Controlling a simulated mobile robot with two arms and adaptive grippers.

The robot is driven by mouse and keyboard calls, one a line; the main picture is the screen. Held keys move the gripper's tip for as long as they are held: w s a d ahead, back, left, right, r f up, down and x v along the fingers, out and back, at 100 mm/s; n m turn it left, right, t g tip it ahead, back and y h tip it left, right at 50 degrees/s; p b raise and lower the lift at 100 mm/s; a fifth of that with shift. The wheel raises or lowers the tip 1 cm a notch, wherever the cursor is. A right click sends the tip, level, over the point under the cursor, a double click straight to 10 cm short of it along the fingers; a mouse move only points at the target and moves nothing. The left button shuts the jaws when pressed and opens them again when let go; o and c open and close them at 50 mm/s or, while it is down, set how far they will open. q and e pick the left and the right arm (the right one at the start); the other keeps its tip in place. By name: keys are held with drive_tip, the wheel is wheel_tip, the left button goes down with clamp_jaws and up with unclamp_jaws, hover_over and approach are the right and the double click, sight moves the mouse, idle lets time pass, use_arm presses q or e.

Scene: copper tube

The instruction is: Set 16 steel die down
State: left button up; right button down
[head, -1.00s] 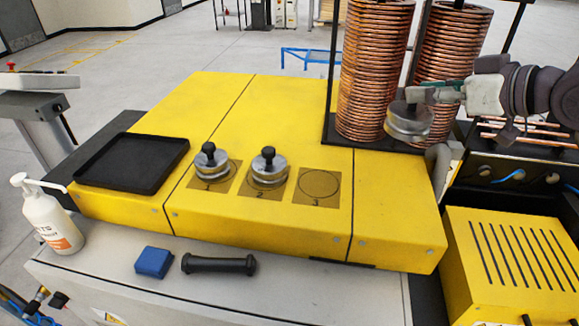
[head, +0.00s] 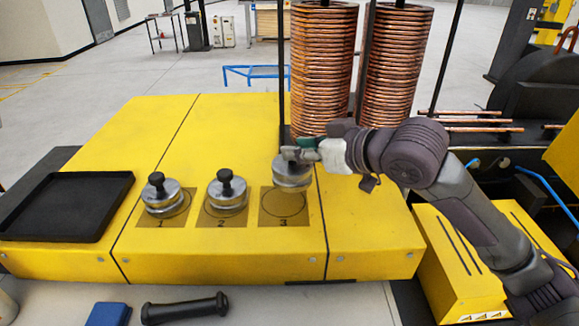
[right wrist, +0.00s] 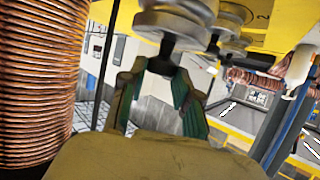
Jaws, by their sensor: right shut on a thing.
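My right gripper (head: 300,156) is shut on the black knob of a round steel die (head: 292,173). The die hangs roughly level, apparently a little above the far edge of the mark numbered 3 (head: 284,207) on the yellow bench. The right wrist view shows the die (right wrist: 175,25) at the top, with its knob between the green-padded fingers (right wrist: 163,85). Two similar dies with black knobs stand on mark 1 (head: 162,197) and mark 2 (head: 227,190). The outlined circle on mark 3 is bare. No size label is readable. My left gripper is not in view.
Two tall copper coil stacks (head: 322,70) stand close behind the held die. A black tray (head: 62,205) lies at the left. A black-handled tool (head: 185,308) and a blue block (head: 108,314) lie on the grey front ledge. The yellow top right of mark 3 is free.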

sight(288, 167)
drive_tip(key=shift+s+a+f, duration=0.1)
drive_tip(key=shift+a+f, duration=0.15)
drive_tip(key=shift+a, duration=0.3)
drive_tip(key=shift+a+f, duration=0.2)
drive_tip(key=shift+a, duration=0.3)
wheel_tip(288, 167, down, 3)
drive_tip(key=shift+d+p, duration=0.1)
drive_tip(key=shift+p, duration=0.65)
drive_tip(key=shift+f, duration=0.5)
drive_tip(key=c, duration=1.2)
unclamp_jaws()
drive_tip(key=shift+f, duration=0.25)
drive_tip(key=o, duration=0.4)
drive_tip(key=shift+s, duration=0.1)
drive_tip(key=shift+r, duration=0.1)
